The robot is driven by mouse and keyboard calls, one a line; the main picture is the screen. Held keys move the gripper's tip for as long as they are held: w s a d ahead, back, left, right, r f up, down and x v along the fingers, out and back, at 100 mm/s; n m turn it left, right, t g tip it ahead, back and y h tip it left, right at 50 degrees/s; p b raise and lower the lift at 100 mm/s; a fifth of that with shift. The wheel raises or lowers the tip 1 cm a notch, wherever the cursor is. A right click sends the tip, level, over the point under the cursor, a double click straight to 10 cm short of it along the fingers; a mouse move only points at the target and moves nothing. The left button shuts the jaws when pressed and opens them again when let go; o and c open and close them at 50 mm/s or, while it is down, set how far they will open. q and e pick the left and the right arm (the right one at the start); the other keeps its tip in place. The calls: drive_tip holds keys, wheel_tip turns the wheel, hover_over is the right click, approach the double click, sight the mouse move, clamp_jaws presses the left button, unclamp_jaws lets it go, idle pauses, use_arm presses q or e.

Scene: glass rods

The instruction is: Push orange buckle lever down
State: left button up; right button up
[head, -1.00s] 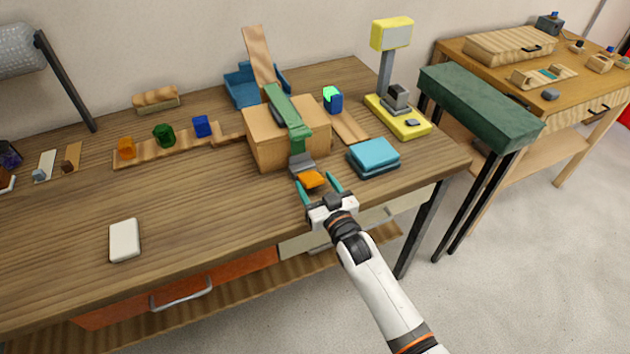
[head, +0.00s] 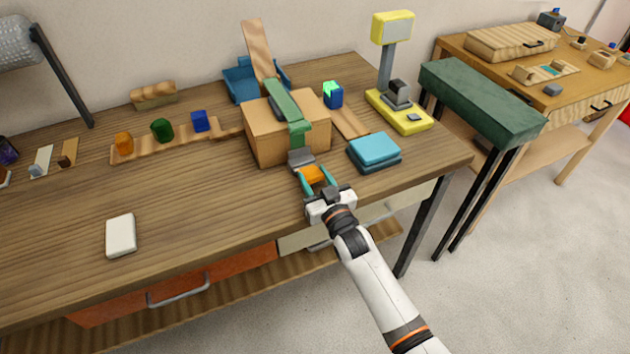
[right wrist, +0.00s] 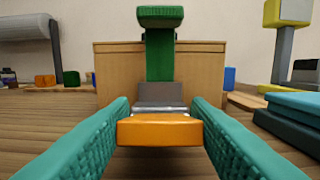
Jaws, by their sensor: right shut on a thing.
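The orange buckle lever (head: 312,174) sticks out at the front of the cardboard box (head: 262,140), below the grey buckle plate (head: 301,157). A green strap (head: 283,98) runs over the box top and down its front to the buckle. My right gripper (head: 317,178) is shut on the lever from the front, with one teal finger on each side. In the right wrist view the lever (right wrist: 160,131) spans between the fingers, in front of the grey plate (right wrist: 161,95). My left gripper is not in view.
A stack of blue pads (head: 374,152) lies right of the gripper. A yellow scale-like stand (head: 412,124) is behind it. Orange, green and blue pieces sit on a wooden strip (head: 150,151) at left. The tabletop front left is mostly clear, with a white block (head: 121,235).

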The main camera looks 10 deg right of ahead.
drive_tip(key=shift+f+t+b, duration=0.3)
drive_tip(key=shift+f+b, duration=0.05)
drive_tip(key=shift+b, duration=0.15)
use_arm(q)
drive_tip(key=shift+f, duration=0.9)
use_arm(e)
drive_tip(key=shift+r, duration=0.1)
drive_tip(key=o, duration=1)
drive_tip(key=shift+s, duration=0.1)
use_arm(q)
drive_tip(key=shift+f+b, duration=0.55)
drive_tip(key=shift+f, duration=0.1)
use_arm(e)
drive_tip(key=v, duration=1.2)
